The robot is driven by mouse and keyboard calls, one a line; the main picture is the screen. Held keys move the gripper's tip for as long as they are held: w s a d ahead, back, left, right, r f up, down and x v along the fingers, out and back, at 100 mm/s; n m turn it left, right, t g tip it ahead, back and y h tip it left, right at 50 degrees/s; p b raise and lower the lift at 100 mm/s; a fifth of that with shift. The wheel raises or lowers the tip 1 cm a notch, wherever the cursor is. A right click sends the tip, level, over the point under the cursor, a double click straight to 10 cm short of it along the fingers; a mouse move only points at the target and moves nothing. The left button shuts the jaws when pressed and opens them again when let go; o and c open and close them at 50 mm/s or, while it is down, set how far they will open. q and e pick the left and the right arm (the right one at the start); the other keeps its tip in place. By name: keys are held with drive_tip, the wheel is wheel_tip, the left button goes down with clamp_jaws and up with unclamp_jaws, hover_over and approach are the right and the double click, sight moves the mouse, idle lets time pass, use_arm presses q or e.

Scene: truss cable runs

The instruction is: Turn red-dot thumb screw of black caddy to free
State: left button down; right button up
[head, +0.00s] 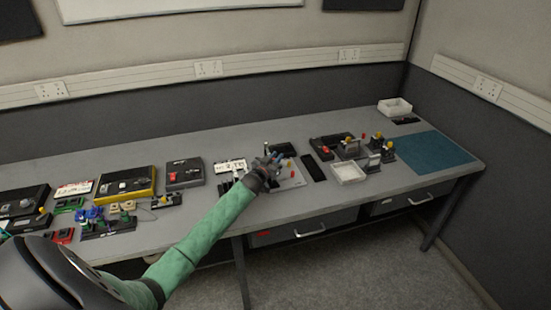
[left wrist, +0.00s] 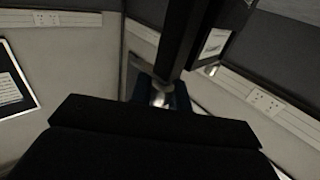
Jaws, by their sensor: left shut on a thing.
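My left gripper (head: 266,166) is over the middle of the bench, at a grey plate (head: 288,183) with black parts and red spots. In the left wrist view its dark blue fingertips (left wrist: 165,97) are close together around a small pale thing (left wrist: 159,99), too small to identify for sure. A dark upright part (left wrist: 186,40) stands just beyond it, with a pale label-like panel (left wrist: 214,43) to its right. A black part (head: 283,149) lies behind the gripper. I cannot tell which part is the black caddy, and the red-dot screw is not clearly seen. My right gripper is out of view.
Left of the gripper are a dark box with a red button (head: 184,172) and a yellow-edged box (head: 126,184). To the right are a white tray (head: 348,173) and small fixtures with yellow knobs (head: 377,141). A blue mat (head: 433,149) lies clear at the right end.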

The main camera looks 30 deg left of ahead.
use_arm(q)
drive_tip(key=c, duration=1.3)
unclamp_jaws()
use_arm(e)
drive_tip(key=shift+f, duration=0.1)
use_arm(q)
drive_tip(key=shift+s+f, duration=0.1)
drive_tip(key=shift+s, duration=0.2)
drive_tip(key=s+b, duration=0.1)
drive_tip(key=s, duration=0.1)
drive_tip(key=s+b, duration=0.1)
drive_tip(key=s, duration=0.1)
drive_tip(key=s+b, duration=0.1)
drive_tip(key=s, duration=0.2)
drive_tip(key=shift+d, duration=0.25)
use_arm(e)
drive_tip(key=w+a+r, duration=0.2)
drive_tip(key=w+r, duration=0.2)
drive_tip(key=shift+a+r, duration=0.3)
use_arm(q)
drive_tip(key=shift+s, duration=0.1)
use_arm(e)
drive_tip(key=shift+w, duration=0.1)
